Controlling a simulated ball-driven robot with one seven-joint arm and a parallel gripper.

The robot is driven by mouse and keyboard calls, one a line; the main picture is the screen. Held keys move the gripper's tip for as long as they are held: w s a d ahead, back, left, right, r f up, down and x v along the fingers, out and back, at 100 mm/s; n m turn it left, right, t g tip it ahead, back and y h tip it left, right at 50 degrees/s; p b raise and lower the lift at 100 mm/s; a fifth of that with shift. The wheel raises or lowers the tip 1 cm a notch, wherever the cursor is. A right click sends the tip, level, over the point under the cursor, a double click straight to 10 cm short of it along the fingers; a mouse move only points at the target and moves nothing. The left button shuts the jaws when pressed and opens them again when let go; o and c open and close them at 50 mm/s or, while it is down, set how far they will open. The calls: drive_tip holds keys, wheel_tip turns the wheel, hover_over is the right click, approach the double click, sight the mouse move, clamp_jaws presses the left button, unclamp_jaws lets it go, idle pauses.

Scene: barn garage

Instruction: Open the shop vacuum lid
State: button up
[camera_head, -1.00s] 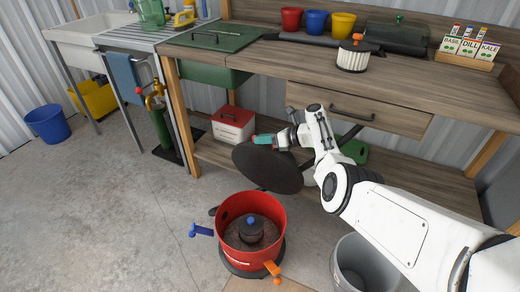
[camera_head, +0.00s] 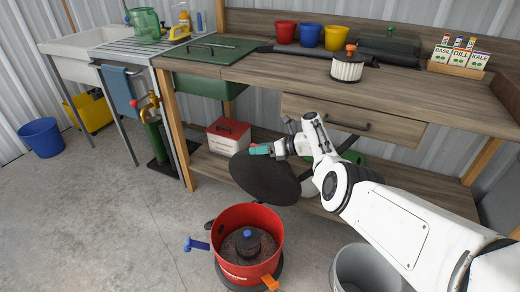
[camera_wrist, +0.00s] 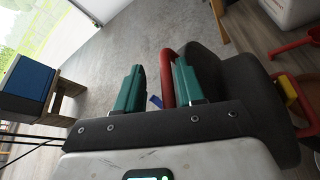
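The shop vacuum is a red open-topped canister (camera_head: 231,268) on the floor in the head view. Inside it are brown debris and a dark filter with a blue knob (camera_head: 248,234). A blue latch (camera_head: 196,245) sticks out at its left and an orange latch (camera_head: 270,283) at its front. The black round lid (camera_head: 262,180) is off the canister, steeply tilted behind it. My gripper (camera_head: 261,149), with teal fingers, is at the lid's upper edge. In the wrist view my gripper (camera_wrist: 160,66) has the lid's red handle (camera_wrist: 167,78) between its fingers, with the dark lid (camera_wrist: 232,95) at right.
A grey bin (camera_head: 368,268) stands right of the vacuum. The wooden workbench (camera_head: 410,100) and its lower shelf lie close behind the lid, with a red-and-white box (camera_head: 228,137) on the shelf. Open concrete floor (camera_head: 110,225) lies to the left.

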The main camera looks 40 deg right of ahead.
drive_tip(key=shift+d, duration=0.1)
drive_tip(key=shift+s+d+r, duration=0.1)
drive_tip(key=shift+s+r, duration=0.1)
drive_tip(key=p+v, duration=0.6)
drive_tip(key=v, duration=0.4)
drive_tip(key=shift+s, duration=0.15)
drive_tip(key=shift+f, duration=0.15)
